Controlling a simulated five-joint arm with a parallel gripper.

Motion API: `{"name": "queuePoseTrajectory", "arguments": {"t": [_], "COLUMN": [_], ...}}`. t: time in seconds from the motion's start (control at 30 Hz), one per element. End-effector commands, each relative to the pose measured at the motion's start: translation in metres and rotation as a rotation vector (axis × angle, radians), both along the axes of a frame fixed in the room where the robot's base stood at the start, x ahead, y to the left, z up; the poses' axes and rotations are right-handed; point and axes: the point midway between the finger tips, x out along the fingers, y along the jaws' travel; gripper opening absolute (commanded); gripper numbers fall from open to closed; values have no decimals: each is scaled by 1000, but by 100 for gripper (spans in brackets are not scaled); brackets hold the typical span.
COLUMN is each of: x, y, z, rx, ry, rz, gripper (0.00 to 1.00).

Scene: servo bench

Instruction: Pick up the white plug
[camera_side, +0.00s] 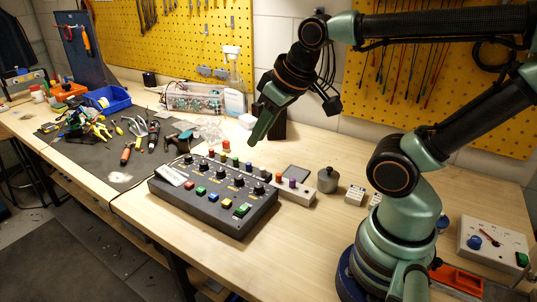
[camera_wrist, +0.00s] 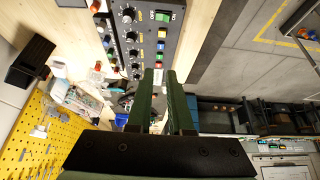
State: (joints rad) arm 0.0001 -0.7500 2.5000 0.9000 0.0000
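I cannot make out a white plug for certain in either view. A row of small coloured plugs (camera_side: 236,161) stands in a pale strip behind the control box, with red, green, dark and purple ones showing. My gripper (camera_side: 258,138) hangs in the air above and behind the strip, pointing down and left. In the wrist view, its two green fingers (camera_wrist: 161,85) stand apart with a narrow gap and nothing visible between them.
A dark control box (camera_side: 213,200) with knobs and coloured buttons lies in front of the strip. A grey metal weight (camera_side: 328,180) stands to its right. Tools cover a dark mat (camera_side: 75,150) at left. A meter box (camera_side: 490,240) is at right.

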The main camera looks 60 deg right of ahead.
Motion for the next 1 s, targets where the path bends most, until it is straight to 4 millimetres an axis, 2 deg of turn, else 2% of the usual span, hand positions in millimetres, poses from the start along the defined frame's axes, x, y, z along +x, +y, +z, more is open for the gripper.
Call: {"name": "queuePoseTrajectory", "arguments": {"t": [0.03,0.07,0.1,0.37,0.53,0.77,1.0], "x": [0,0,0,0,8,40,74], "y": [0,0,0,0,-8,-42,-90], "z": [0,0,0,0,0,-6,-29], "rx": [0,0,0,0,-45,-195,-297], "ry": [0,0,0,0,33,167,306], "rz": [0,0,0,1,62,344,704], "gripper": [42,54,58,58,58,58,58]}}
